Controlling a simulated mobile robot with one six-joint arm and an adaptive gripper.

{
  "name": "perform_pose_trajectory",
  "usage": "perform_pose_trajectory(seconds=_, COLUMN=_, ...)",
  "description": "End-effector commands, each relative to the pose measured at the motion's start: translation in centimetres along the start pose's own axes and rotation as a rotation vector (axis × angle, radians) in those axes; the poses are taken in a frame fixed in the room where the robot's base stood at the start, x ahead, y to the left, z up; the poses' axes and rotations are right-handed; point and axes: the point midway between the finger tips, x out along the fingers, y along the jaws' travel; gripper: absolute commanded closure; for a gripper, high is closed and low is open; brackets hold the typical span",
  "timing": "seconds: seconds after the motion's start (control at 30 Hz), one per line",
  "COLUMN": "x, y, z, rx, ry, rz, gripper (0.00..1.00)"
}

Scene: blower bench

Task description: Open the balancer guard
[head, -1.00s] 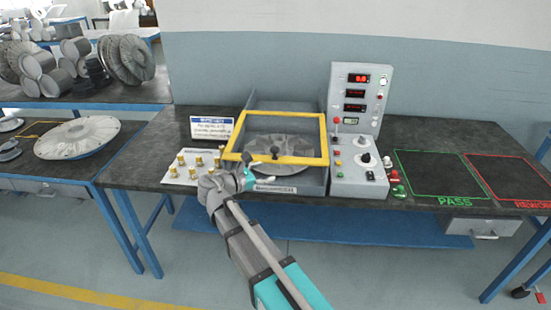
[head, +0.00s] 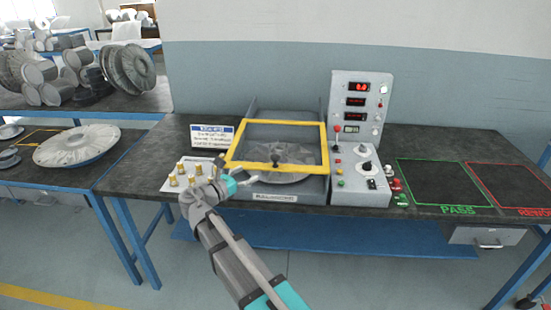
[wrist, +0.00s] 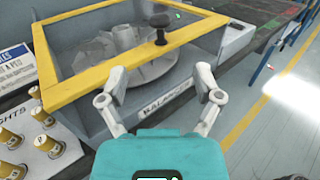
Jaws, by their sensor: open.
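The balancer guard is a yellow-framed clear panel (head: 300,123) lying down over the grey balancer housing (head: 314,190). A black knob (head: 276,155) stands on its front bar. A finned rotor (head: 290,177) shows beneath it. In the wrist view the yellow frame (wrist: 88,87) fills the upper left, with the knob (wrist: 161,21) upright ahead of the fingers. My gripper (head: 238,172) is open and empty, at the front left of the housing. In the wrist view its fingers (wrist: 161,82) are spread, short of the knob and apart from it.
Brass weights (head: 183,168) stand on a white board left of the housing, close to my gripper. A control panel (head: 358,120) stands to the right. Green PASS (head: 445,183) and red REWORK (head: 512,182) outlined areas are empty. A sign (head: 212,136) stands behind the weights.

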Motion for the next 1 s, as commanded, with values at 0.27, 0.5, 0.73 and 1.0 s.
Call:
perform_pose_trajectory(seconds=0.27, x=3.3, y=0.0, z=0.0, rx=0.0, ry=0.0, rz=-0.001, gripper=0.17)
perform_pose_trajectory(seconds=0.5, x=6.8, y=0.0, z=0.0, rx=0.0, ry=0.0, rz=-0.002, gripper=0.17)
perform_pose_trajectory(seconds=0.73, x=10.1, y=0.0, z=0.0, rx=0.0, ry=0.0, rz=-0.001, gripper=0.17)
perform_pose_trajectory(seconds=1.0, x=12.5, y=0.0, z=0.0, rx=0.0, ry=0.0, rz=0.0, gripper=0.17)
